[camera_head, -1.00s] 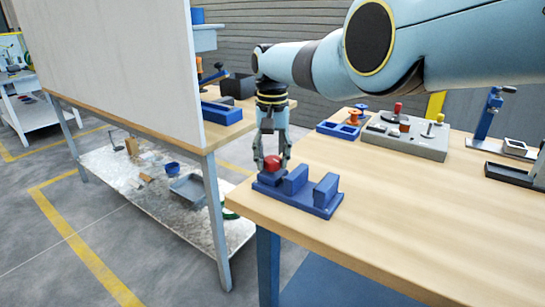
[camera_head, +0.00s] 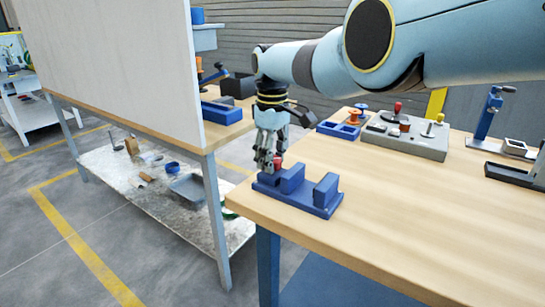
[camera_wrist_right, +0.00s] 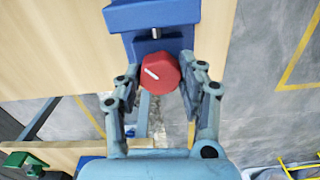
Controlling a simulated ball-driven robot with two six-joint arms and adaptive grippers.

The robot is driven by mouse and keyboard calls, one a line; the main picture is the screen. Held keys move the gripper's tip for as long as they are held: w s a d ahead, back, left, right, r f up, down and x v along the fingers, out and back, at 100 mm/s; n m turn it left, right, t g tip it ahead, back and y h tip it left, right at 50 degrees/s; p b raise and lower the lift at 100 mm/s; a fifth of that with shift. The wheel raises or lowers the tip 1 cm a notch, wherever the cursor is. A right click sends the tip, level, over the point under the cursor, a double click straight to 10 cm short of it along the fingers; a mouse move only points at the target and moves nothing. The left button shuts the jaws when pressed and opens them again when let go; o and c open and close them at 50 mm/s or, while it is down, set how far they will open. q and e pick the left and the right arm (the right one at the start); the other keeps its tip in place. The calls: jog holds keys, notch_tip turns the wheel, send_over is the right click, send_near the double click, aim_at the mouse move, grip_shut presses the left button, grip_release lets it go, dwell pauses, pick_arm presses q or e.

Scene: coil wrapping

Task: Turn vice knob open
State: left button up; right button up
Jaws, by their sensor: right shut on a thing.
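The blue vice (camera_head: 312,203) stands at the left front corner of the wooden bench, its jaws parted. Its red knob (camera_head: 278,164) is mostly hidden behind my fingers in the head view. In the right wrist view the red knob (camera_wrist_right: 160,73) is faceted, with a white line on its face slanting down to the right. My right gripper (camera_head: 268,166) points down at the vice's left end and is shut on the knob, a finger on each side (camera_wrist_right: 166,76). My left gripper is not in view.
A grey fixture board (camera_head: 405,140) with pegs and a blue tray (camera_head: 338,131) with an orange spool stand further back on the bench. A blue stand (camera_head: 487,115) is at the right. The bench right of the vice is clear.

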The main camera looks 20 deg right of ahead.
jog(key=n, duration=0.5)
jog(key=shift+n, duration=2.5)
jog(key=o, duration=1.2)
jog(key=shift+r, duration=4)
jog(key=shift+c, duration=0.5)
